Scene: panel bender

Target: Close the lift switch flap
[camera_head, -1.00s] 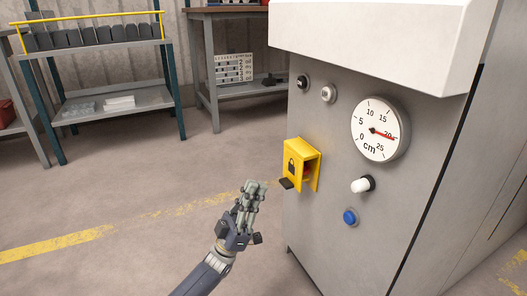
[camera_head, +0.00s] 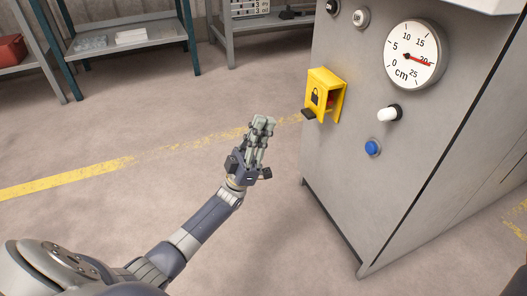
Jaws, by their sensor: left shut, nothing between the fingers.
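The lift switch flap (camera_head: 318,94) is yellow with a black padlock mark and a small dark tab at its lower edge. It is part of a yellow housing on the grey machine's front. The housing's right side looks open, with something red inside, so the flap appears to stand away from the panel. My left gripper (camera_head: 263,122) is shut and empty. It is left of and slightly below the flap in the picture, apart from it, with its fingers pointing up. My right gripper is not in view.
The grey machine (camera_head: 345,190) carries a round cm gauge (camera_head: 414,55), a white knob (camera_head: 387,115) and a blue button (camera_head: 372,148) right of the flap. Shelves (camera_head: 125,42) stand at the back left. The floor left of the machine is clear.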

